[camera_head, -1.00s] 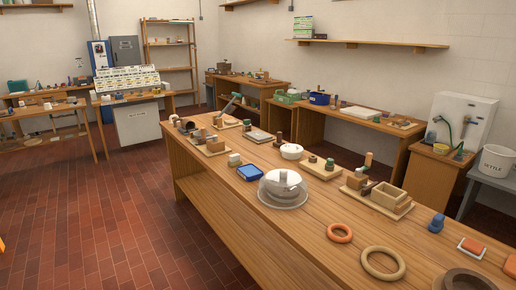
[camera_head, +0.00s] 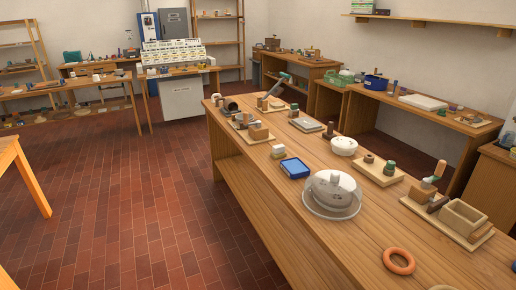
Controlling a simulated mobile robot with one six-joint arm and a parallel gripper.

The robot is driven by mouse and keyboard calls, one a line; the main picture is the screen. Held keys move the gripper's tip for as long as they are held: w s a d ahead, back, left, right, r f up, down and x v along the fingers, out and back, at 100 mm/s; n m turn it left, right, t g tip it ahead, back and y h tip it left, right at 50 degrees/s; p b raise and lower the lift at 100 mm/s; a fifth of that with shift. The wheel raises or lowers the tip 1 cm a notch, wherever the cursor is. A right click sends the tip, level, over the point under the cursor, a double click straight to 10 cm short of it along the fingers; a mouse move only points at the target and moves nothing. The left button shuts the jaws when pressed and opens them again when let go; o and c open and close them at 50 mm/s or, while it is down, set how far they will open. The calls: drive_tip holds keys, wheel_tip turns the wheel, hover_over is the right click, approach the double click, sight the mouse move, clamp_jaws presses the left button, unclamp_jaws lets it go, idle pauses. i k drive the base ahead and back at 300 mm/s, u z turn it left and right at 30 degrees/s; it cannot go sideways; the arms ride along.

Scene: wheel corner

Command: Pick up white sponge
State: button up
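I cannot pick out a white sponge for certain. A small pale block (camera_head: 278,151) sits near the left edge of the long wooden workbench (camera_head: 360,240), just behind a blue tray (camera_head: 295,168); it is too small to tell whether it is a sponge. A flat white slab (camera_head: 423,102) lies on the wooden bench along the right wall. Small white items (camera_head: 98,77) stand on the left table and are too small to make out. My gripper is not in view.
A round grey-white lidded object (camera_head: 333,188) on a clear dish, a white pot (camera_head: 343,146), wooden boxes (camera_head: 462,216) and an orange ring (camera_head: 399,261) are on the workbench. A wooden table (camera_head: 22,175) stands at the left edge. The tiled floor (camera_head: 140,210) between is clear.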

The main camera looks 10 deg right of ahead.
sight(278, 152)
drive_tip(key=u, duration=0.5)
drive_tip(key=i, duration=0.6)
drive_tip(key=u, duration=0.75)
drive_tip(key=i, duration=0.65)
drive_tip(key=u, duration=0.35)
